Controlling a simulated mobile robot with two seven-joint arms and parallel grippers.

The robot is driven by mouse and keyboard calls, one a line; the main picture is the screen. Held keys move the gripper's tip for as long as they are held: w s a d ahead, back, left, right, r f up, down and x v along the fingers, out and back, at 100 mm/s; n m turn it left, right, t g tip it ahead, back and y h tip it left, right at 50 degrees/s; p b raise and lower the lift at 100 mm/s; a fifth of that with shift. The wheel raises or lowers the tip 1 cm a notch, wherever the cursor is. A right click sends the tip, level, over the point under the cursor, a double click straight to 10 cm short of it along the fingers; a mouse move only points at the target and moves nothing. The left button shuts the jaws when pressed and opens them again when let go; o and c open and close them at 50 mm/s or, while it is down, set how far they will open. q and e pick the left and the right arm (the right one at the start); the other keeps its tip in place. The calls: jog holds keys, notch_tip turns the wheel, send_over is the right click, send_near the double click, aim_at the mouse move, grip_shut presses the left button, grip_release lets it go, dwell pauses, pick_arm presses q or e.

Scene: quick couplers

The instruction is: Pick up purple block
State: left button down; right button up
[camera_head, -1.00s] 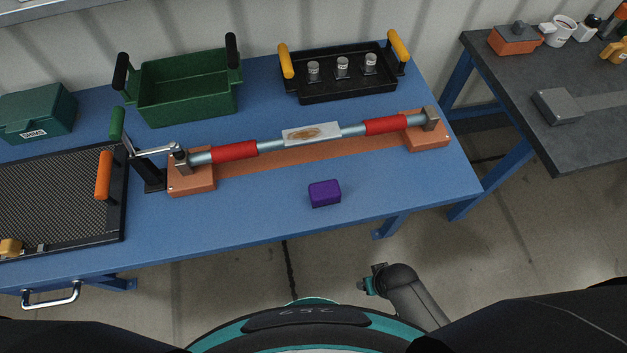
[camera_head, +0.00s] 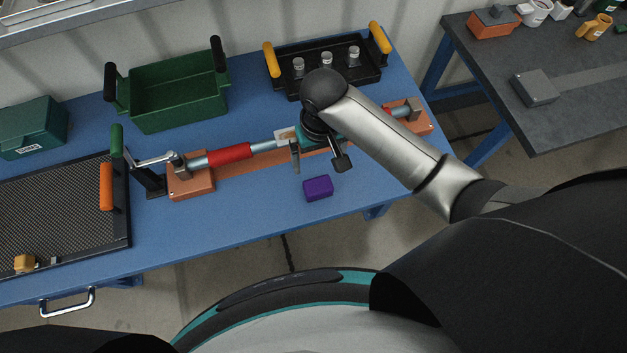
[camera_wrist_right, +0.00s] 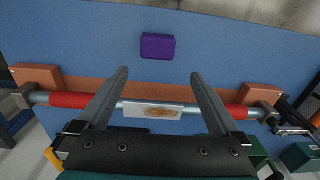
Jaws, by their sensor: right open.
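The purple block (camera_head: 318,188) lies on the blue table near its front edge, in front of the long bar fixture. In the right wrist view the purple block (camera_wrist_right: 157,46) sits beyond the fingertips, midway between their lines. My right gripper (camera_head: 320,164) is open and empty, above the table just behind the block in the head view. In the right wrist view the right gripper (camera_wrist_right: 158,72) shows both fingers spread wide over the bar, apart from the block. My left gripper is not in view.
The bar with red sleeves (camera_head: 230,155) rests on orange end blocks (camera_head: 191,180) under my right gripper. Behind stand a green bin (camera_head: 165,92) and a black tray (camera_head: 285,82). A mesh tray (camera_head: 60,215) lies left. The table around the block is clear.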

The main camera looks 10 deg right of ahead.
jog(key=b, duration=0.3)
send_near(318, 184)
notch_tip(318, 184, down, 5)
jog(key=shift+w+a+f, duration=0.15)
jog(key=shift+f, duration=0.05)
notch_tip(318, 184, down, 5)
jog(key=shift+f+b, duration=0.1)
jog(key=shift+b, duration=0.75)
jog(key=c, duration=1.1)
